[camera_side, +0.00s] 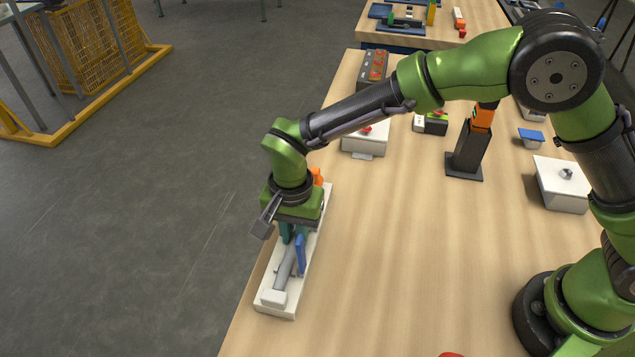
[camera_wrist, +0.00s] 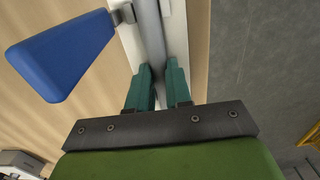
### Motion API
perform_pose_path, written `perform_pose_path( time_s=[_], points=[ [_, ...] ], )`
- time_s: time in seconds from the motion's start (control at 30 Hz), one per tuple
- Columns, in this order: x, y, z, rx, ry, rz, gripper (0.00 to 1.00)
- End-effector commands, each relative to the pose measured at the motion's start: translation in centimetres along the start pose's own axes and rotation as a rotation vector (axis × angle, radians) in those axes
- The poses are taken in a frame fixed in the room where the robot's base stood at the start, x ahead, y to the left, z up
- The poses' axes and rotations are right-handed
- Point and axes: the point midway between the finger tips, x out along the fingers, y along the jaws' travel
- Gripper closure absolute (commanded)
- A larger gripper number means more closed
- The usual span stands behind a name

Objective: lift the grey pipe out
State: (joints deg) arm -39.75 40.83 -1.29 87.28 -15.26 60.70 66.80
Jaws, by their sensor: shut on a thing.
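The grey pipe (camera_side: 284,268) lies lengthwise along a white container frame (camera_side: 307,260) near the table's left edge. It also shows in the wrist view (camera_wrist: 151,30), running up from between my fingers. My gripper (camera_side: 292,238) points down over the frame, and its teal fingers (camera_wrist: 159,72) are shut on the pipe, one on each side. A blue lever (camera_side: 301,253) stands beside the pipe on its right; in the wrist view its flat blue handle (camera_wrist: 60,55) sticks out to the left. The pipe's far part is hidden under my gripper. I cannot tell whether the pipe is clear of the frame.
An orange part (camera_side: 317,177) shows at the frame's far end. A black stand with an orange top (camera_side: 470,150), a white box (camera_side: 365,138) and another white box (camera_side: 562,184) stand farther back. The wooden table (camera_side: 400,260) right of the frame is clear.

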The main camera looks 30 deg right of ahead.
Motion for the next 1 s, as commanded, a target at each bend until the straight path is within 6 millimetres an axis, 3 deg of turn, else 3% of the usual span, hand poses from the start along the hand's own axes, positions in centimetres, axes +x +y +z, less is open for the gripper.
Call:
perform_pose_path(
  time_s=[0.17, 0.37, 1.0],
  points=[
    [-0.3, -0.1, 0.0, 0.000, 0.000, -0.002, 1.00],
    [-2.3, -0.1, 0.0, -0.001, 0.001, -0.004, 1.00],
    [-16.0, -0.1, 0.0, 0.000, 0.001, -0.004, 1.00]
  ],
)
